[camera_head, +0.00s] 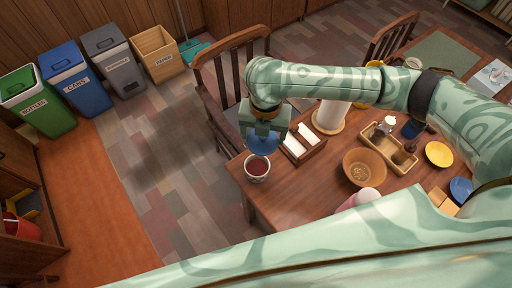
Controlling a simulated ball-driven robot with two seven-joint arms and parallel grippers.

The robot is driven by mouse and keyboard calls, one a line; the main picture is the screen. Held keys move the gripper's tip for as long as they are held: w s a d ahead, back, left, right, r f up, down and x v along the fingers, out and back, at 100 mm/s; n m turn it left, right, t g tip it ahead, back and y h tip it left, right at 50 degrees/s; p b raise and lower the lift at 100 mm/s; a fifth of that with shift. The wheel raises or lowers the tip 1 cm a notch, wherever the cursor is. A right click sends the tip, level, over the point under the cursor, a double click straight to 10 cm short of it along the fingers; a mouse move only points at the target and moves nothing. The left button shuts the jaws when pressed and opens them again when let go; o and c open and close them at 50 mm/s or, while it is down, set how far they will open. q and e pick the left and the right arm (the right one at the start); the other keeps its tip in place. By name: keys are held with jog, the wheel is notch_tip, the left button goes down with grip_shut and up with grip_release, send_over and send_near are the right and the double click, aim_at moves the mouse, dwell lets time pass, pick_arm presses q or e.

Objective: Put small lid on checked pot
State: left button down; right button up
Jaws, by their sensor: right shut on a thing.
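My right gripper (264,130) is pointing down over the near-left corner of the table and is shut on a blue round piece, which looks like the small lid (262,145). The lid is partly hidden by the fingers. Just below it in the picture, a small pale pot (257,179) stands upright near the table edge, its open top showing dark red contents. I cannot make out a checked pattern at this size. The lid appears above the pot's far rim; whether they touch, I cannot tell. My left gripper is not in view.
A white napkin holder (303,145) stands close right of the pot. Behind it is a white roll (330,114). A brown bowl (365,167), a tray (388,150) and a yellow plate (439,154) lie further right. A wooden chair (229,85) stands against the table's far-left side.

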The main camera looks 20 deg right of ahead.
aim_at(257, 143)
jog(key=f+n, duration=0.2)
jog(key=a+f+n, duration=0.1)
jog(key=n, duration=0.2)
jog(key=a+f+n, duration=0.1)
jog(key=f+n, duration=0.1)
jog(key=n, duration=0.1)
jog(key=shift+s+f+b, duration=0.3)
jog(key=shift+b, duration=0.1)
jog(key=shift+n, duration=0.3)
jog(key=shift+f+b, duration=2.8)
jog(key=shift+f, duration=0.35)
pick_arm(q)
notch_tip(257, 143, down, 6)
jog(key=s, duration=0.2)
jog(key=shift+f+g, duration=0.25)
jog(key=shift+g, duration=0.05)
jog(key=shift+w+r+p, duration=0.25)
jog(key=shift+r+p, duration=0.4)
jog(key=shift+p, duration=0.05)
pick_arm(e)
jog(key=shift+r, duration=0.1)
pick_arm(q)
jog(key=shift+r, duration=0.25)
pick_arm(e)
jog(key=shift+f, duration=0.2)
pick_arm(q)
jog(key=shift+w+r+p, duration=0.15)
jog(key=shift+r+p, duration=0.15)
jog(key=shift+p, duration=0.3)
